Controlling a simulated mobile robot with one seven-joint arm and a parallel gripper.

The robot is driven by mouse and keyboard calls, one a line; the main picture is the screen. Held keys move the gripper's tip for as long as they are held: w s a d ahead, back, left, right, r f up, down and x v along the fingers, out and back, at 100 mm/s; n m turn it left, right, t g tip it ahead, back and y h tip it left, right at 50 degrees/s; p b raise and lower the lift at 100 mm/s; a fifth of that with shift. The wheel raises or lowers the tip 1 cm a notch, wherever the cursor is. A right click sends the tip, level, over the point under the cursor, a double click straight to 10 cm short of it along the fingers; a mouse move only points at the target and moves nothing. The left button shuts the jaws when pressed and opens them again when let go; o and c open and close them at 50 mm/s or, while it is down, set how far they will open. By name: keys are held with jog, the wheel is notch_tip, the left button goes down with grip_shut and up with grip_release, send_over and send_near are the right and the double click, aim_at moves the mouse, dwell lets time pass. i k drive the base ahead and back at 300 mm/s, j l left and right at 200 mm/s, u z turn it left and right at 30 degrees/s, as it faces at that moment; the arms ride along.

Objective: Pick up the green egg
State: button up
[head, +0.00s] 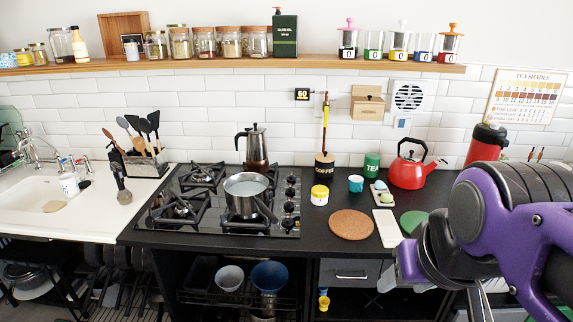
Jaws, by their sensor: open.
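The green egg (387,198) sits in a small pale holder (374,196) on the dark worktop, left of the red kettle. A blue egg (380,185) sits just behind it in the same holder. My gripper (412,268) is at the lower right, in front of the worktop edge, nearer the camera and apart from the egg. It is open, with no object visible in it. My purple arm hides part of the gripper and the right side of the worktop.
A red kettle (408,172), teal mug (356,183) and green TEA tin (372,164) stand near the egg. A cork mat (351,224), white slab (387,228) and green disc (411,219) lie in front. A pot (246,194) sits on the hob at left.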

aim_at(386, 198)
jog(key=i+l, duration=1)
jog(key=i, duration=0.15)
jog(key=k, duration=0.3)
jog(key=i, duration=0.3)
